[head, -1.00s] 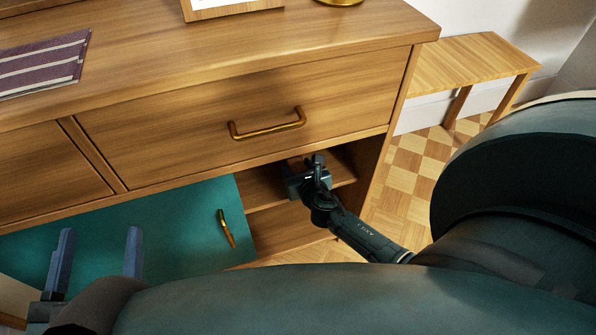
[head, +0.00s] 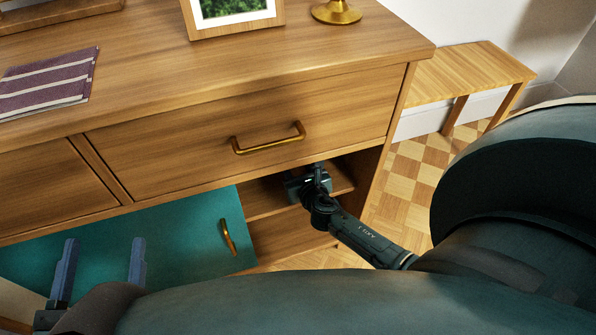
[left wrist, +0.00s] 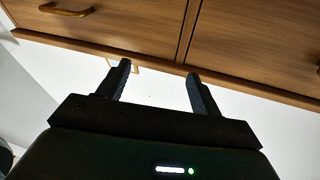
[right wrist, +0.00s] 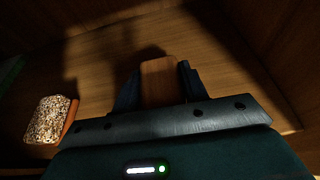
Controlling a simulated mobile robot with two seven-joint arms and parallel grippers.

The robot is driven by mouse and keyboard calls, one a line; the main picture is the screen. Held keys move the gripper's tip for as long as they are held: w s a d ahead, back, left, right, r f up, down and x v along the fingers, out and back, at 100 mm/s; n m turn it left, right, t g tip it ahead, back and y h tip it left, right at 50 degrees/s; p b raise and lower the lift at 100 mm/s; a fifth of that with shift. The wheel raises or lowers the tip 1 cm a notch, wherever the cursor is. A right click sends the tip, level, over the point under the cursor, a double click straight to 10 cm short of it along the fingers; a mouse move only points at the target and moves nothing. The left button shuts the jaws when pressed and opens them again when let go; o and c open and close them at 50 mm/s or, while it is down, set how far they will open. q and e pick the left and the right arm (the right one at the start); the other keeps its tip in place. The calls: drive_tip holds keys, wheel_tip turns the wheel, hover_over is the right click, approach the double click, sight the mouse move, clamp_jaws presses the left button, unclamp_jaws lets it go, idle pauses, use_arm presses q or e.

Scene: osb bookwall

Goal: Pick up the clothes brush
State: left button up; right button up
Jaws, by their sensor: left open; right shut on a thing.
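The clothes brush (right wrist: 160,84), seen as a brown wooden piece with a rounded end, is between the fingers of my right gripper (right wrist: 157,72) in the right wrist view. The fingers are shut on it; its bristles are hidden. In the head view my right gripper (head: 318,182) reaches into the open cabinet compartment, and the brush cannot be made out there. My left gripper (head: 104,248) is open and empty in front of the teal door. It also shows open in the left wrist view (left wrist: 157,74).
A speckled block with an orange side (right wrist: 50,118) lies left of the brush on the shelf (right wrist: 100,70). The teal door (head: 185,225) stands open. A drawer with a brass handle (head: 268,140) is above the compartment.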

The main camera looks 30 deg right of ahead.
drive_tip(key=v, duration=0.2)
drive_tip(key=shift+s+d, duration=0.25)
drive_tip(key=shift+s, duration=0.15)
use_arm(q)
drive_tip(key=shift+a+f, duration=0.1)
drive_tip(key=shift+f, duration=0.1)
use_arm(e)
drive_tip(key=s, duration=1.5)
drive_tip(key=shift+s+d, duration=0.2)
